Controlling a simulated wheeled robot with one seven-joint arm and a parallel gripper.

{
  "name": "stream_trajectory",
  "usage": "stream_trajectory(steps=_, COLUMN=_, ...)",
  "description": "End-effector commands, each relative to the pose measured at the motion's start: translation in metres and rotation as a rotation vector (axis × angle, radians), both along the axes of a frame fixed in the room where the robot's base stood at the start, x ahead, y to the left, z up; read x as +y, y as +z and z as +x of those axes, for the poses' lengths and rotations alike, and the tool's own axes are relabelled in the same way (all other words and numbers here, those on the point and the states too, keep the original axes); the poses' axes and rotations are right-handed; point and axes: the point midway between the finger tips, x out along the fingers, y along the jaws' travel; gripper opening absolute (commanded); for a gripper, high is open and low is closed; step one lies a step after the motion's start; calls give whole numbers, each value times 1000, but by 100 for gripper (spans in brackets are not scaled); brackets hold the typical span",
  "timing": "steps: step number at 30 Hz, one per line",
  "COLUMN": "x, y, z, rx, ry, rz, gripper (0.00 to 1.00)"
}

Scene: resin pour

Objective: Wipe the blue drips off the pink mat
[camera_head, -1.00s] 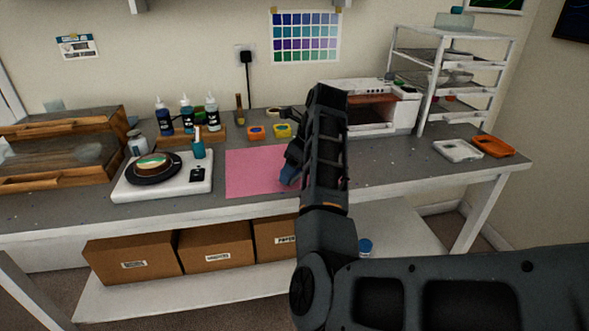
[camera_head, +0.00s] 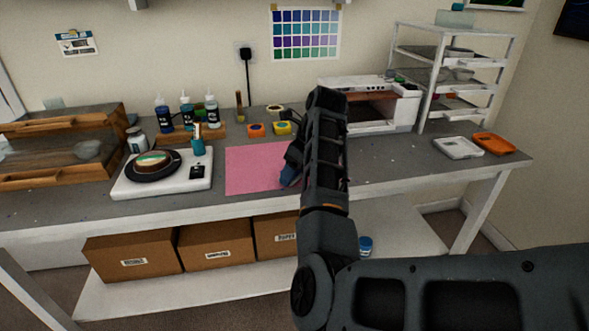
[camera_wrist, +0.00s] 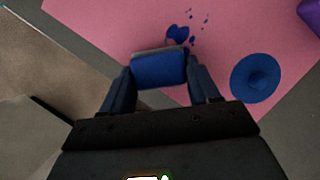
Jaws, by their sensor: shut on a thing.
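The pink mat (camera_head: 258,170) lies on the grey bench and fills much of the wrist view (camera_wrist: 110,25). Blue drips (camera_wrist: 178,35) show on it as a larger blot with several small spots trailing up and right. My gripper (camera_wrist: 158,68) is shut on a blue block (camera_wrist: 158,72), sponge-like with a greyish far edge, just below the blot in the picture. I cannot tell whether the block touches the mat. In the head view my arm hides the right part of the mat and most of the gripper.
A round blue dish-like thing (camera_wrist: 255,78) lies right of the gripper, and a purple thing (camera_wrist: 312,14) at the top right corner. A white scale (camera_head: 160,183) stands left of the mat, orange (camera_head: 256,130) and yellow (camera_head: 282,128) cups behind it.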

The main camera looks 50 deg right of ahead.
Motion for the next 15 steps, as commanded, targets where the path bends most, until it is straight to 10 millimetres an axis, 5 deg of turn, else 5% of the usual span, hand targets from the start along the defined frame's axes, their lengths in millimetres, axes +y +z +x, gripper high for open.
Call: stream_trajectory(steps=15, x=0, y=-8, z=0, rx=-1, ry=0, rz=0, gripper=26)
